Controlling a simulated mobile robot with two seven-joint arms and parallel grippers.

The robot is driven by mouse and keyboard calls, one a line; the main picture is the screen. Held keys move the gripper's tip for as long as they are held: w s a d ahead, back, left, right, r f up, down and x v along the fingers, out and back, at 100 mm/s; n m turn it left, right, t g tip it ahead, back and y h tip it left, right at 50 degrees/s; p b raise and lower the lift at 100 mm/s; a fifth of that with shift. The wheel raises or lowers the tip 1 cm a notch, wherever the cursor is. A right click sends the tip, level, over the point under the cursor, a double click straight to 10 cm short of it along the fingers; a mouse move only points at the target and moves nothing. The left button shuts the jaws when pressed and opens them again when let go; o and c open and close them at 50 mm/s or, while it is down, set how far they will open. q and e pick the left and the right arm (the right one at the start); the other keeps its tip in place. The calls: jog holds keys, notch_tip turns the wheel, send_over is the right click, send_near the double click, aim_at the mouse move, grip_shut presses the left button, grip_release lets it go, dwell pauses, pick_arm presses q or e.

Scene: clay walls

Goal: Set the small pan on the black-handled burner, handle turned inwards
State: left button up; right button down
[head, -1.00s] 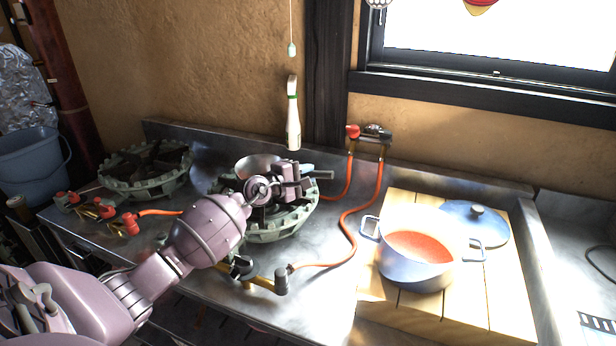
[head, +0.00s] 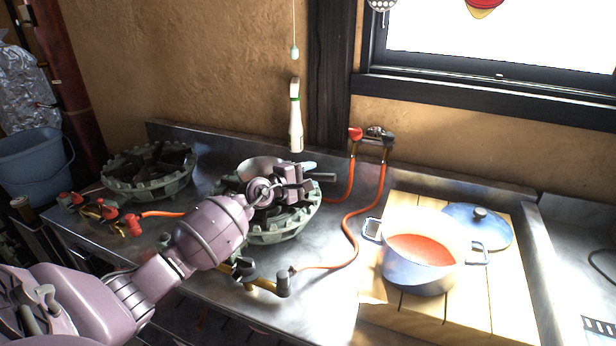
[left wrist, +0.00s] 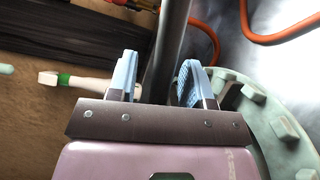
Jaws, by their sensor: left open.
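The small grey pan (head: 258,167) sits on the right-hand green burner (head: 270,232), which has black-handled valves (head: 243,268) at its front. Its bowl is partly hidden behind my left gripper. The pan's handle (head: 322,177) points right, towards the blue pot's side. My left gripper (head: 308,172) is open at the handle. In the left wrist view the dark handle (left wrist: 168,50) runs between the two light blue fingers (left wrist: 156,82), with gaps showing on both sides. My right gripper is not in view.
A blue pot of red soup (head: 420,265) and its lid (head: 478,225) rest on a wooden board (head: 510,290) at right. A second burner (head: 150,170) with red valves stands at left. An orange hose (head: 345,225) curves beside the pan's burner. A white-green bottle-like object (head: 295,120) hangs behind.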

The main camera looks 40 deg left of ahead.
pick_arm(q)
jog(key=v, duration=1.2)
jog(key=shift+p, duration=0.45)
jog(key=shift+s, duration=0.1)
